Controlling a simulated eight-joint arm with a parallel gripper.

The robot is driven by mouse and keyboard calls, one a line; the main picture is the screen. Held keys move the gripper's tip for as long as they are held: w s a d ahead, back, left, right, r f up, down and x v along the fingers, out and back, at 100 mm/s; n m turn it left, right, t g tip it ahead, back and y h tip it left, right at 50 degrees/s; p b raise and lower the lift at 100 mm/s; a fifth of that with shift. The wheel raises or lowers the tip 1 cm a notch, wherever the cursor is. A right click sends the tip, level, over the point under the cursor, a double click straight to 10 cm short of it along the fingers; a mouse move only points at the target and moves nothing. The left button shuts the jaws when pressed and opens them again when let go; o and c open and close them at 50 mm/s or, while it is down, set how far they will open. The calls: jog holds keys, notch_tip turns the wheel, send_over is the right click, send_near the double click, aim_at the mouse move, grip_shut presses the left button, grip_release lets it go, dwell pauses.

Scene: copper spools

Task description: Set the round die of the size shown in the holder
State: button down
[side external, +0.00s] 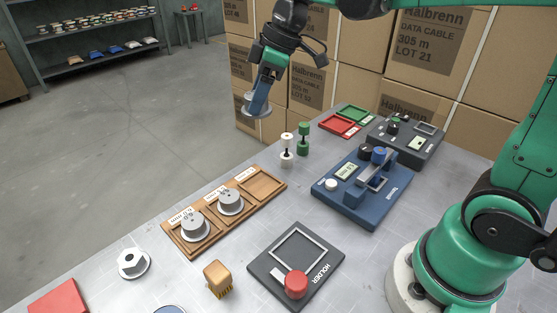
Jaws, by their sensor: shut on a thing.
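My gripper (261,96), a blue-fingered hand at the top centre, is shut on a round grey die (251,108). It holds the die high in the air, in front of the stacked boxes and well away from the holder. A wooden tray (234,236) has three compartments in a row with small white labels. Two round grey dies, one in the near compartment (195,225) and one in the middle compartment (230,201), sit there; the far compartment is empty. The holder (265,266) is a dark plate with an empty square frame and a red knob (296,284).
A blue tester (343,201) with a lever and display stands right of the tray.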

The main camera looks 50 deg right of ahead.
notch_tip(320, 180, up, 2)
jog(key=shift+r, duration=0.1)
jog(key=shift+s+a+r, duration=0.15)
jog(key=shift+s, duration=0.05)
jog(key=s+a+n+g+y, duration=0.1)
jog(key=s+a+n+g, duration=0.25)
jog(key=s+n, duration=0.45)
jog(key=n+g+h, duration=0.1)
jog(key=n+g, duration=0.2)
jog(key=n, duration=0.7)
send_over(299, 259)
jog(key=w+d, duration=0.1)
notch_tip(299, 259, down, 19)
jog(key=shift+r, duration=0.15)
jog(key=shift+f, duration=0.3)
jog(key=shift+c, duration=1.3)
grip_release()
jog(key=shift+r, duration=0.1)
